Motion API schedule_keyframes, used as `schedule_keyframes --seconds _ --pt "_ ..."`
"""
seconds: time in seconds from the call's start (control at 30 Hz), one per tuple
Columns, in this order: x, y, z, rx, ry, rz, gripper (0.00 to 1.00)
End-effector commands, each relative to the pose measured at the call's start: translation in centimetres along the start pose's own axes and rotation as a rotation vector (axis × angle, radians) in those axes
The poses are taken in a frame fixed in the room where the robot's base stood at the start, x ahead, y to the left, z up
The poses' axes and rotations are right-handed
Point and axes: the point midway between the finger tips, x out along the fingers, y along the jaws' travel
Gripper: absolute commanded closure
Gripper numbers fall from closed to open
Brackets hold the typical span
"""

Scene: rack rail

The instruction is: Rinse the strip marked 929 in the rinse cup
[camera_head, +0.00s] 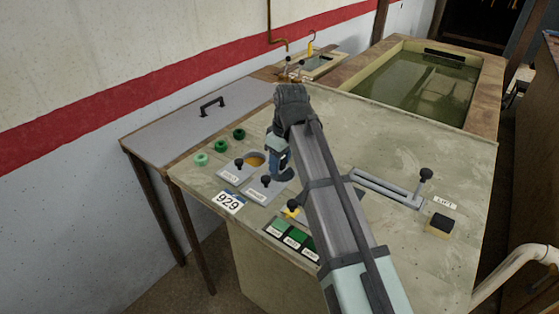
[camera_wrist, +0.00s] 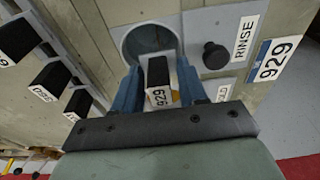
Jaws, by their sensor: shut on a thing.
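My gripper (camera_head: 281,168) points down over the bench beside the rinse plate. Its blue fingers (camera_wrist: 158,88) are shut on the strip marked 929 (camera_wrist: 159,97), which shows a black top and a white tag in the wrist view. The rinse cup (camera_wrist: 132,39) is a round opening in a grey plate with a black knob and a RINSE label (camera_wrist: 244,40). The strip and fingers overlap the cup's near edge in the wrist view; I cannot tell how deep the strip is. In the head view the gripper hides most of the cup opening.
A second plate with an orange-filled cup (camera_head: 255,159) lies beside the rinse plate. A 929 sign (camera_head: 229,202) is on the bench edge. Several black-topped, tagged blocks (camera_wrist: 48,80) stand left in the wrist view. A slotted rail (camera_head: 386,188) and a water tank (camera_head: 425,85) lie right.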

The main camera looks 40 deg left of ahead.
Motion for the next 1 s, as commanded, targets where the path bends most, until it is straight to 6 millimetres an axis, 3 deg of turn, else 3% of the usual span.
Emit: schedule_keyframes --seconds 0.5,1.0 --pt "0.0 2.0 0.0 0.001 0.0 0.0 0.8" --pt "0.0 2.1 0.0 0.0 0.0 0.0 0.8"
